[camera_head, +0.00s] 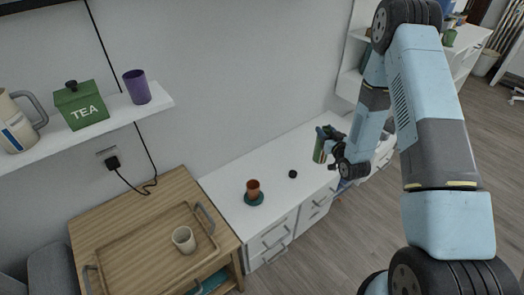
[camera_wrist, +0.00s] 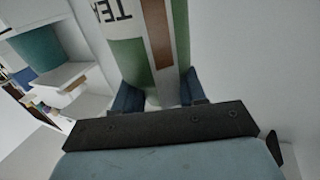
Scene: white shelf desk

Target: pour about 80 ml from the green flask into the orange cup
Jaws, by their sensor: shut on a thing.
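The green flask (camera_head: 319,150) is held by my gripper (camera_head: 328,146) above the right part of the white desk. In the wrist view the flask (camera_wrist: 132,55) is green and white with a brown stripe and letters, and my gripper's fingers (camera_wrist: 158,96) are shut on its two sides. Its mouth is not clearly seen. The orange cup (camera_head: 253,186) stands upright on a dark green coaster (camera_head: 255,200), left of the flask and apart from it. The inside of the cup is too small to read.
A small black round thing (camera_head: 292,174) lies on the white desk (camera_head: 226,186) between cup and flask. A wooden table at left bears a tray (camera_head: 125,253) with a beige cup (camera_head: 184,240). A wall shelf (camera_head: 110,113) holds a jug, a tea tin and a purple cup.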

